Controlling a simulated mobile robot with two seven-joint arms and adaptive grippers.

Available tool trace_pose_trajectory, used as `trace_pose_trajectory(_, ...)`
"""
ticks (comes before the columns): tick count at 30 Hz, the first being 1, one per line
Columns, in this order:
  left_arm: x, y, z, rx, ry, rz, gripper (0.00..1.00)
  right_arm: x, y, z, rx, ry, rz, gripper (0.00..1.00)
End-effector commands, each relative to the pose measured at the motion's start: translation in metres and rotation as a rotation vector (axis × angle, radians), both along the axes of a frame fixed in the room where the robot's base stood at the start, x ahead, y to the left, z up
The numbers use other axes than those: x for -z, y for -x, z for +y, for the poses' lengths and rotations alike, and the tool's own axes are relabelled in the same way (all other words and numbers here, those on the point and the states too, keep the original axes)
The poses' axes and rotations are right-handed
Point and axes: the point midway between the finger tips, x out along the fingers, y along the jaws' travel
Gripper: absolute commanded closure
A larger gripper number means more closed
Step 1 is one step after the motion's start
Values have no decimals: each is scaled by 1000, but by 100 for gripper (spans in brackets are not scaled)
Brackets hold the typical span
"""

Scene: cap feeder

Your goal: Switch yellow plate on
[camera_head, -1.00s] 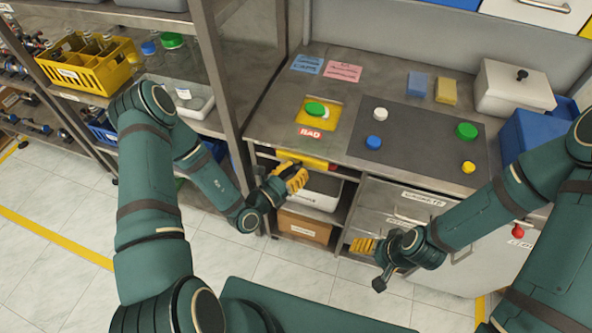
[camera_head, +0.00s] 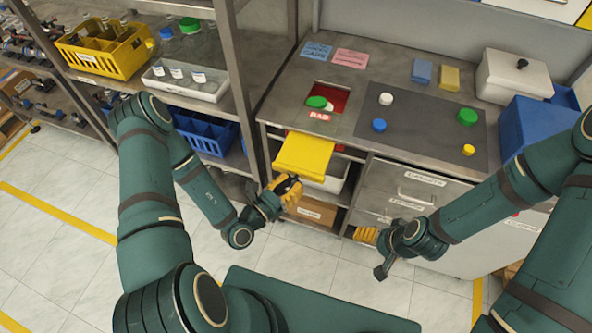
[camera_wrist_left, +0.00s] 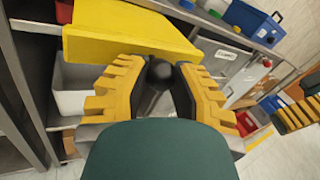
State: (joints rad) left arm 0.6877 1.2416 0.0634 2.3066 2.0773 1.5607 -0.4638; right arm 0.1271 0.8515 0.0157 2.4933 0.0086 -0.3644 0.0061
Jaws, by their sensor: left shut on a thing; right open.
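The yellow plate (camera_head: 303,157) sticks out from the bench front below the worktop, towards me. In the left wrist view the plate (camera_wrist_left: 125,30) lies just beyond my fingers. My left gripper (camera_head: 289,187) is shut on the plate's dark knob-like handle (camera_wrist_left: 160,72), which shows between its yellow fingers. Its hold is partly hidden in the head view. The square opening (camera_head: 340,98) in the worktop shows red inside, above a red BAD label (camera_head: 320,117). My right gripper (camera_head: 366,236) is open and empty, low in front of the drawers.
A green cap (camera_head: 316,102) lies at the opening, with a white piece beside it. Several caps rest on the dark mat (camera_head: 420,128). A metal shelf post (camera_head: 240,85) stands left of the bench. Open floor lies in front.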

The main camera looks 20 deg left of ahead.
Motion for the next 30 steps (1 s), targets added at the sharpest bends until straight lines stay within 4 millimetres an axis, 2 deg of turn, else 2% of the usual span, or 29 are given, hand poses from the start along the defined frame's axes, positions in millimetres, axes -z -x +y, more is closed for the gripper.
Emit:
trace_pose_trajectory(3,3,8,0,2,-4,12,100,-2,0,0,1,0,-1,22)
trace_pose_trajectory(13,4,9,-1,6,-2,13,100,-1,0,0,1,0,-1,22)
trace_pose_trajectory(14,4,9,-1,6,-2,13,65,-1,0,0,1,0,-1,22)
trace_pose_trajectory(15,4,9,-1,5,-2,13,51,-1,0,0,1,0,-1,22)
trace_pose_trajectory(16,4,9,-1,5,-1,12,41,-1,0,0,1,0,-1,22)
trace_pose_trajectory(26,2,9,1,2,-3,7,41,-2,0,0,0,0,-1,22)
trace_pose_trajectory(30,3,19,6,0,-2,9,41,-2,0,0,0,0,-1,22)
